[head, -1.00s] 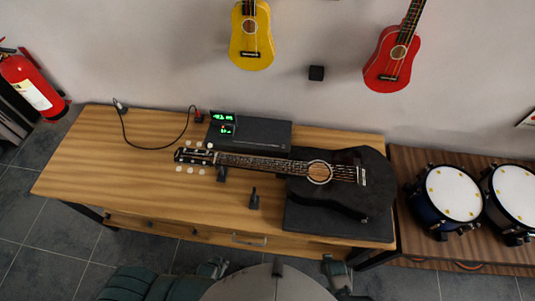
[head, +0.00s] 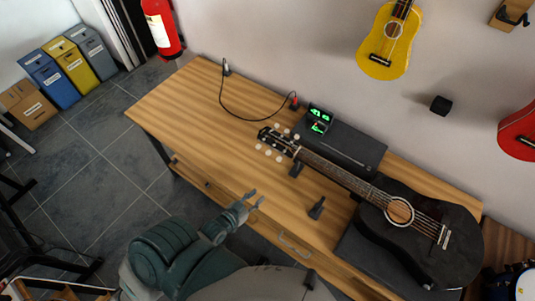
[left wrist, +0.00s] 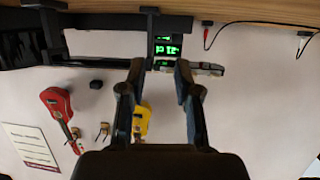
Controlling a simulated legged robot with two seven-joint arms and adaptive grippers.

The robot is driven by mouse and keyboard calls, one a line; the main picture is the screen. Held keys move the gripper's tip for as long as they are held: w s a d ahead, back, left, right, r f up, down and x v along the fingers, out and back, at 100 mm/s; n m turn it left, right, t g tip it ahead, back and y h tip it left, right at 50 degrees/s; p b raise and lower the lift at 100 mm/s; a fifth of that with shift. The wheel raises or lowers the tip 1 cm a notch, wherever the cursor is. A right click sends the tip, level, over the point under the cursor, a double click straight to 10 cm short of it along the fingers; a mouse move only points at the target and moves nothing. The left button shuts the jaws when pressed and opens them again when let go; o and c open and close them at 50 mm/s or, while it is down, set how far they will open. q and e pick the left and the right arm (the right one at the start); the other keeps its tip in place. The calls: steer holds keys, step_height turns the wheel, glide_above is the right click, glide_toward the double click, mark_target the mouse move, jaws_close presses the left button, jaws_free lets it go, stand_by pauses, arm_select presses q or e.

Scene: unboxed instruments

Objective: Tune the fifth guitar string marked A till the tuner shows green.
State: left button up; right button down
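The black guitar (head: 458,238) lies on the wooden table, with its neck pointing to the upper left. Its headstock (head: 279,142) has white tuning pegs along both sides. The tuner (head: 319,118) behind the headstock has lit green displays; its characters are too small to read surely. My left gripper (head: 252,198) is open and empty, in front of the headstock and apart from it. In the left wrist view, the open fingers (left wrist: 158,95) frame the tuner's green display (left wrist: 166,50), with the picture upside down. Fingers partly hide the headstock there. My right gripper is not in view.
The table (head: 185,105) is clear on its left. A black box (head: 345,146) lies behind the neck. A dark support (head: 296,169) is at the neck, and another small stand (head: 317,207) is in front. A cable (head: 232,108) runs along the back. Yellow and red ukuleles hang on the wall.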

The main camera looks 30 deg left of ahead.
mark_target(268, 153)
arm_select(q)
steer(key=a+r+n+t+y, duration=0.1)
steer(key=a+r+t, duration=0.3)
steer(key=a, duration=0.2)
steer(key=w, duration=1.7)
steer(key=shift+d+p, duration=0.3)
steer(key=shift+d, duration=0.2)
steer(key=shift+d, duration=0.1)
steer(key=shift+d+r, duration=0.1)
steer(key=shift+d, duration=0.05)
jaws_close()
